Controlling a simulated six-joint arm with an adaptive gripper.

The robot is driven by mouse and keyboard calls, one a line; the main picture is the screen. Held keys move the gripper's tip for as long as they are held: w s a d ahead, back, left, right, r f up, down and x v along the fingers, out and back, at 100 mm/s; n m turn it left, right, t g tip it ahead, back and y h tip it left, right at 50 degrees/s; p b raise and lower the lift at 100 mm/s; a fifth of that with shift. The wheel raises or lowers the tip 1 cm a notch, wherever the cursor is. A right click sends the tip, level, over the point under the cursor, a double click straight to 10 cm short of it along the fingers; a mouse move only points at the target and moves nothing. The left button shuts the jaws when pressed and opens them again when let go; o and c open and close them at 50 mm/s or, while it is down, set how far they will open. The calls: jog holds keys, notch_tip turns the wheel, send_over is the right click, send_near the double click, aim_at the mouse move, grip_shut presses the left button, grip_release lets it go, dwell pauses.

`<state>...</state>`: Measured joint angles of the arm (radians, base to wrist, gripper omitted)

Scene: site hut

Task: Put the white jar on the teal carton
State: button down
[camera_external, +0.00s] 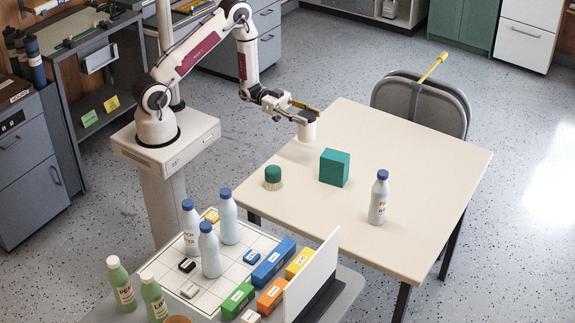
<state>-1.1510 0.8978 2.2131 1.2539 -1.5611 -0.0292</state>
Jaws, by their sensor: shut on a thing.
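The white jar (307,132) is a small pale cylinder held upright at the end of my arm, by the table's far left edge. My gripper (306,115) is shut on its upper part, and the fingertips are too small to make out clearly. The jar appears to be a little above the tabletop, with a faint shadow below it. The teal carton (334,168) is a box standing on the table, in front of and to the right of the jar. Its top is bare, and the jar is apart from it.
On the cream table (420,160) stand a round teal-topped item (273,176) left of the carton and a blue-capped bottle (379,198) to its right. A grey chair (420,103) is behind. A nearer table holds bottles, coloured boxes and a white upright panel (313,278).

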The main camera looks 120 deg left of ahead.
jog(key=shift+w+d, duration=0.25)
jog(key=shift+d, duration=0.1)
jog(key=w+d+r+n+y, duration=0.1)
jog(key=w+d+r, duration=0.5)
jog(key=w, duration=0.3)
jog(key=w+d+r+n+y, duration=0.1)
jog(key=w+d+r, duration=0.5)
jog(key=w+d, duration=0.15)
jog(key=s+a+n+g+y, duration=0.2)
jog(key=a+n+y, duration=0.3)
jog(key=a+y, duration=0.4)
jog(key=shift+s+a+f+n+g, duration=0.3)
jog(key=shift+s+a+g, duration=0.1)
jog(key=shift+s+a, duration=0.2)
jog(key=shift+w, duration=0.1)
jog(key=shift+f, duration=2.9)
